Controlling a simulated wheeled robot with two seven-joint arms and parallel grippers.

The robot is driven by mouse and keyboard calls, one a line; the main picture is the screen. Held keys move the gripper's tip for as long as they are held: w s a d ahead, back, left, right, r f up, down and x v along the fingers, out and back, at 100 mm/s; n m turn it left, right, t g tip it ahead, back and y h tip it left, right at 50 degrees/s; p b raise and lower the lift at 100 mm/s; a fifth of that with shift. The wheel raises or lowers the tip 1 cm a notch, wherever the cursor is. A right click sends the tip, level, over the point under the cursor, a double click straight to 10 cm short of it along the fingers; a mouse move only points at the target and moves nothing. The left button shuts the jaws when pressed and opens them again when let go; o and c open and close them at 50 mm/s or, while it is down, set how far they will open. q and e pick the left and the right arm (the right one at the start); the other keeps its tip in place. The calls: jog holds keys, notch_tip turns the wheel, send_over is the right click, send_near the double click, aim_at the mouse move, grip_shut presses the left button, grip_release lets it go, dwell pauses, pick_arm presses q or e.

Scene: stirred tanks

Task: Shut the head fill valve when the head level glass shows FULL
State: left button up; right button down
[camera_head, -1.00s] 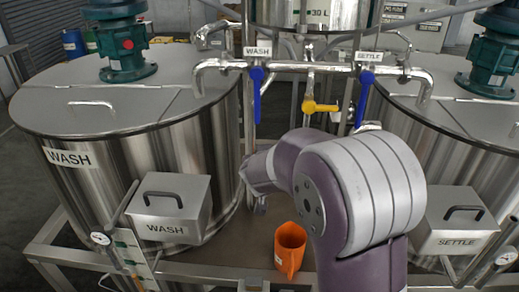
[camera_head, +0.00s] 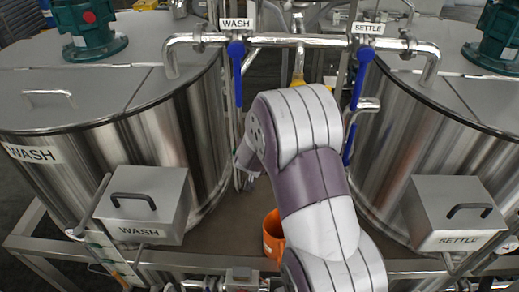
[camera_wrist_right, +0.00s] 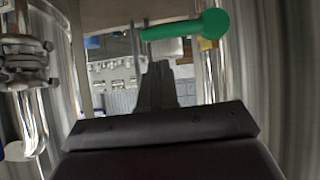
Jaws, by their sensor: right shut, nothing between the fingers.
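In the right wrist view my right gripper (camera_wrist_right: 157,72) is shut and empty, its dark fingers pointing away from the camera. A green lever handle (camera_wrist_right: 190,27) with a round end lies across the picture just beyond and above the fingertips, apart from them as far as I can tell. No label shows on it, so I cannot tell whether it is the head fill valve. In the head view my right arm stands in the middle and its gripper end is mostly hidden. The head tank and its level glass are not in view, so no level can be read. My left gripper is not in view.
The WASH tank (camera_head: 130,140) stands left and the SETTLE tank (camera_head: 400,140) right. An orange jug (camera_head: 272,235) stands beside my arm.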

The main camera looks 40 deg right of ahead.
jog(key=shift+s+a+f+b, duration=0.1)
jog(key=shift+s+f+b, duration=0.1)
jog(key=shift+f, duration=0.6)
jog(key=shift+s+a+f+b, duration=0.1)
jog(key=shift+s+f+b, duration=0.1)
jog(key=shift+f, duration=0.6)
